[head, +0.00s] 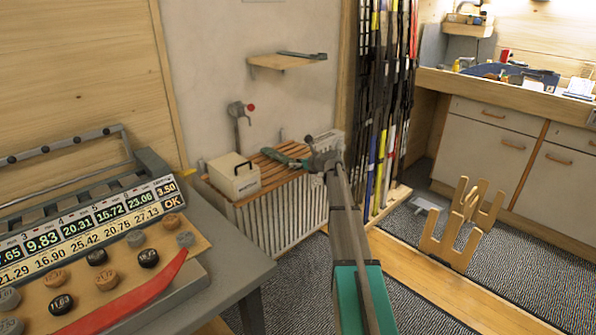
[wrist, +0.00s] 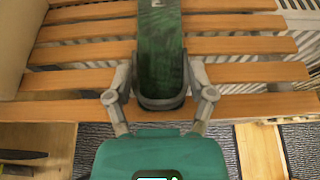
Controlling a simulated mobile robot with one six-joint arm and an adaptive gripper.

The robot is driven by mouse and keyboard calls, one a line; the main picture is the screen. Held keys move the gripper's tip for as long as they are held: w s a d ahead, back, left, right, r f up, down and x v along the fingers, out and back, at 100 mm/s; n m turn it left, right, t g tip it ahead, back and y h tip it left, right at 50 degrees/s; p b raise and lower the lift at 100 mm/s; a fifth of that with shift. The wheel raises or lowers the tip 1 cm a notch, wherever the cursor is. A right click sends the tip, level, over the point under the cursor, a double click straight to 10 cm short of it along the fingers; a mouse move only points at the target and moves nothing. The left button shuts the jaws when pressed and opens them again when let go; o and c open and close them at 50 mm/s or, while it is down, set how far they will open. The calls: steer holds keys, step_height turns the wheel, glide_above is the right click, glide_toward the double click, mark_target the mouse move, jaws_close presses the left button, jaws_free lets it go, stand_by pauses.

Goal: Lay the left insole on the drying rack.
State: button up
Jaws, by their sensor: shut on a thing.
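A dark green insole (wrist: 160,50) is held at its near end in my gripper (wrist: 161,88), a finger on either side. Its far end runs out of the top of the wrist view. In the head view the insole (head: 287,157) points left from my gripper (head: 318,160), over the drying rack (head: 274,172). The rack has wooden slats, and these also fill the wrist view (wrist: 72,79) below the insole. I cannot tell whether the insole touches the slats. I see no left or right mark that I can read.
A cream box (head: 233,178) stands on the rack's left part. A small wall shelf (head: 286,62) is above. Skis (head: 383,110) stand upright to the right of the rack. A grey table (head: 235,262) with a scoreboard is at the left.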

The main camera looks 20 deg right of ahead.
steer(key=shift+f+b, duration=0.35)
steer(key=shift+f, duration=0.35)
steer(key=o, duration=0.9)
steer(key=shift+p+v, duration=2.35)
steer(key=shift+v, duration=3.7)
